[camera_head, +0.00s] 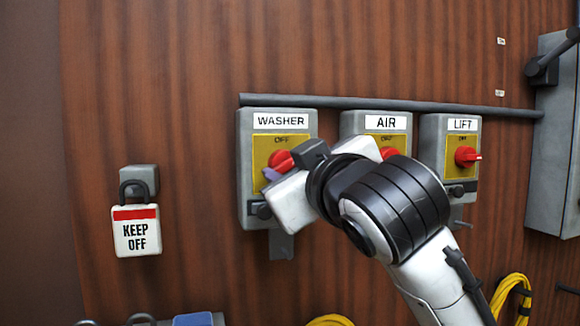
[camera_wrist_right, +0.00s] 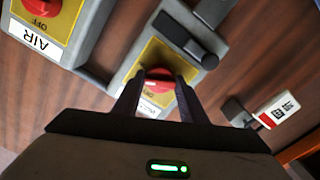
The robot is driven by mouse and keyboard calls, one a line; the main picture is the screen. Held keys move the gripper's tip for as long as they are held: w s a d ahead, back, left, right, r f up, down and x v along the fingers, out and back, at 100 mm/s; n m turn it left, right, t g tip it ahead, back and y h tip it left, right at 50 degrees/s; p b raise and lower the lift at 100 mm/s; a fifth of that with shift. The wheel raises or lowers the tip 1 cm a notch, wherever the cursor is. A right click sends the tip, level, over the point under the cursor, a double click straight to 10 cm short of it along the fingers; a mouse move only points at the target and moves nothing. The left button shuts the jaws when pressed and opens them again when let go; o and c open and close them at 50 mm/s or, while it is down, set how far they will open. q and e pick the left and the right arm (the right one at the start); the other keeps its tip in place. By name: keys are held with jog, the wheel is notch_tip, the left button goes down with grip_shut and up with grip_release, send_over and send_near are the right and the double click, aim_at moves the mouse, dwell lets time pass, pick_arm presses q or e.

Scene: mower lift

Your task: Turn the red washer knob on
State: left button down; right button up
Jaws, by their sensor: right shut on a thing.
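The red washer knob (camera_head: 280,160) sits on the yellow plate of the grey washer box (camera_head: 246,190), under a WASHER label. My right gripper (camera_head: 272,172) is at this knob and hides part of it and the plate. In the right wrist view the two dark fingers of my right gripper (camera_wrist_right: 158,92) stand on either side of the red knob (camera_wrist_right: 160,74), shut on it. The OFF marking above the knob shows in the head view. My left gripper is in neither view.
To the right are the air box (camera_head: 348,128), partly behind my arm, and the lift box (camera_head: 430,150) with its red knob (camera_head: 466,156). A dark conduit (camera_head: 400,105) runs above them. A KEEP OFF padlock (camera_head: 136,232) hangs at the left. Yellow hose (camera_head: 512,295) is lower right.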

jog(key=m+p, duration=0.1)
jog(key=m, duration=0.4)
jog(key=shift+m, duration=0.4)
dwell(0.3)
jog(key=o, duration=1)
jog(key=shift+s+d, duration=0.15)
jog(key=shift+s, duration=0.4)
jog(key=b+v, duration=0.1)
jog(key=v, duration=0.8)
jog(key=shift+s+r+b, duration=0.1)
jog(key=shift+b, duration=0.25)
